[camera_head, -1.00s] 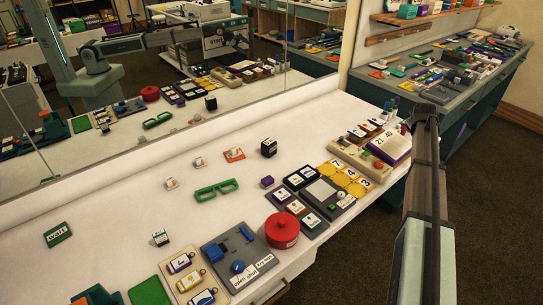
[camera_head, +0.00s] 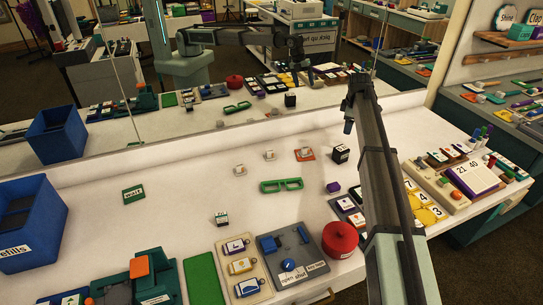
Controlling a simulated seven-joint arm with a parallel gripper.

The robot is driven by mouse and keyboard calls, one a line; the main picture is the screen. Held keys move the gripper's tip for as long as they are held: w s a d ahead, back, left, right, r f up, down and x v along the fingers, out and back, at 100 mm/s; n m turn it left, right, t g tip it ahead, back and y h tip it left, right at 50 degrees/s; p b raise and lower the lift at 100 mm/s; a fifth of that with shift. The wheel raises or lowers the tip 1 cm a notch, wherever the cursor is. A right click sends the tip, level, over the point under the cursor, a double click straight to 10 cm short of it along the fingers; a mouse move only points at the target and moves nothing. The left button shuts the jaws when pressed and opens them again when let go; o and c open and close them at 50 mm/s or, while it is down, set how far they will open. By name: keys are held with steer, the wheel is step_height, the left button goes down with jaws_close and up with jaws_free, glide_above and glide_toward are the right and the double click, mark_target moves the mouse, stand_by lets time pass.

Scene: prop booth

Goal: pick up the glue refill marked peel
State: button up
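No refill with a readable "peel" mark shows. A blue bin (camera_head: 60,212) with a label ending in "efills" stands at the left edge of the white counter; its inside is dark and I cannot make out its contents. My gripper (camera_head: 348,126) is above the back of the counter, pointing down, near a black block with a white label (camera_head: 340,154) in the picture. It is far to the right of the bin. Its fingers are too small and dark to tell open from shut, and I see nothing held.
A mirror (camera_head: 120,70) runs behind the counter and repeats its items. A green "wait" tile (camera_head: 133,194), green glasses frame (camera_head: 281,185) and red round container (camera_head: 340,240) sit on the counter. A teal device with an orange part (camera_head: 139,267) stands front left. The left-centre counter is mostly clear.

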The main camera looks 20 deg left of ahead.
steer(key=s+a+n+g, duration=0.2)
steer(key=s+a+n, duration=0.35)
steer(key=a, duration=0.95)
steer(key=n+g, duration=0.2)
glide_above(272, 151)
steer(key=shift+h, duration=0.3)
steer(key=f, duration=0.4)
steer(key=a+f, duration=0.1)
steer(key=f, duration=0.1)
steer(key=shift+w+f, duration=0.15)
steer(key=shift+w, duration=0.1)
steer(key=shift+s+d+f, duration=0.1)
steer(key=shift+d+f, duration=0.05)
steer(key=shift+f, duration=1.2)
steer(key=shift+d+f, duration=0.15)
steer(key=shift+f, duration=1.2)
steer(key=shift+c, duration=0.2)
steer(key=c, duration=1.1)
